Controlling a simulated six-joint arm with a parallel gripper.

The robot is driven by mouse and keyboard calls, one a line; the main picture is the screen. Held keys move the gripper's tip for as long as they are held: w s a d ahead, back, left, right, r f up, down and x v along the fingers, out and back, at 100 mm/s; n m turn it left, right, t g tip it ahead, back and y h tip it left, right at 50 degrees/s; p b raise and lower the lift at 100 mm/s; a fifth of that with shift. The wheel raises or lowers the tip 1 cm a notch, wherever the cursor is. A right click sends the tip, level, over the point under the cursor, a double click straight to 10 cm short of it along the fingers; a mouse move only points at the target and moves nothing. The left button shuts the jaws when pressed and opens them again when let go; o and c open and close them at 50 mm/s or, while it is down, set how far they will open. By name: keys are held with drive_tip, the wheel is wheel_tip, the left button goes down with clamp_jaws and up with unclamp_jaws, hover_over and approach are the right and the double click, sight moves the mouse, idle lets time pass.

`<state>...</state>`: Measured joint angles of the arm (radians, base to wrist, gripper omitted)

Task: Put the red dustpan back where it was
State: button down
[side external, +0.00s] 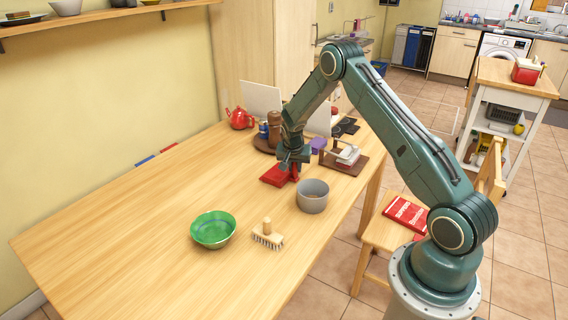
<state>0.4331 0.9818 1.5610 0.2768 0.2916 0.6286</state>
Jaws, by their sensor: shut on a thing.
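The red dustpan (276,177) is on or just above the wooden table, toward its far end. I cannot tell whether it touches the table top. My gripper (293,165) points down over the dustpan and is shut on it, at its right part. The fingertips are small and partly hidden against the red. A grey pot (313,196) stands just in front and to the right of the dustpan.
A green bowl (213,229) and a scrub brush (267,236) lie nearer on the table (130,240). Behind my gripper are a red teapot (240,118), a brown mill (274,128) and a wooden holder (345,160). The table's left part is clear.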

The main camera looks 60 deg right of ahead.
drive_tip(key=shift+f, duration=0.1)
drive_tip(key=c, duration=1.3)
unclamp_jaws()
drive_tip(key=v, duration=1.2)
